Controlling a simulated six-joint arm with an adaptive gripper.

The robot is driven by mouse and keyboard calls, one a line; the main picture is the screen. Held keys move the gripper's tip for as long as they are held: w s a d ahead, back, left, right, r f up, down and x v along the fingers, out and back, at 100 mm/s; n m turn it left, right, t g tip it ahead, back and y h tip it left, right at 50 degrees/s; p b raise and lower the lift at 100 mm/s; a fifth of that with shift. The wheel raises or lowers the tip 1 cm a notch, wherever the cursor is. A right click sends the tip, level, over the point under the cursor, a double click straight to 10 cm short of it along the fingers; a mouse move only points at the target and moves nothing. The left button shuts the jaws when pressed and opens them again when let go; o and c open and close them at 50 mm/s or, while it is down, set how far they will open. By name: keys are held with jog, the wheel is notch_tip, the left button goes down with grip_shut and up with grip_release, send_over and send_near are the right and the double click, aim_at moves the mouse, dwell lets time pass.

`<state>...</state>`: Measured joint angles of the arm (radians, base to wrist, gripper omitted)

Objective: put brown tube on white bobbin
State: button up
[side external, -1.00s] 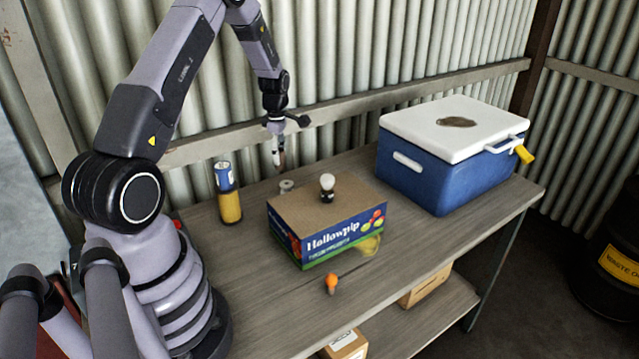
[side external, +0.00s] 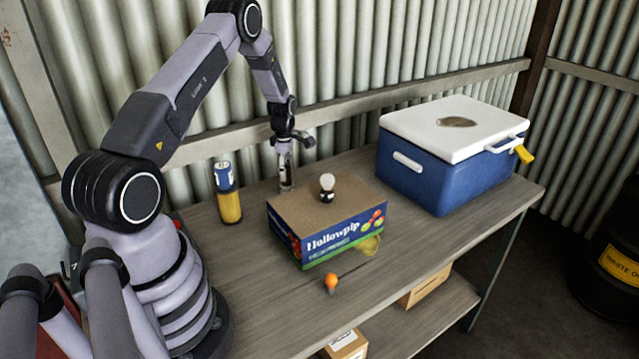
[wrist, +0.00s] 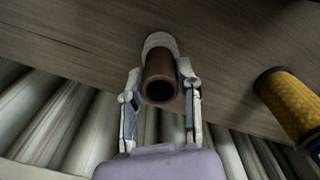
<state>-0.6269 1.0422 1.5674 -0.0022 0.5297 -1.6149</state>
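The brown tube (wrist: 160,78) shows in the wrist view with its hollow near end facing the camera. My gripper (wrist: 161,75) has one finger on each side of it, and the fingertips look closed against its sides. The white bobbin (wrist: 159,40) shows just beyond the tube's far end, in line with it; whether the tube is around the bobbin or only above it is hard to tell. In the side external view my gripper (side external: 285,162) points straight down over the white bobbin (side external: 287,186), behind the box. The tube is small and mostly hidden there.
A blue-and-yellow can (side external: 228,195) stands left of the gripper and shows in the wrist view (wrist: 292,100). The Hollowpip box (side external: 330,225) with a light bulb (side external: 327,186) on it stands in front. A blue cooler (side external: 445,165) is at right; an orange bulb (side external: 331,283) lies near the front.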

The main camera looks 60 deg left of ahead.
jog(key=o, duration=0.4)
jog(key=shift+r, duration=0.1)
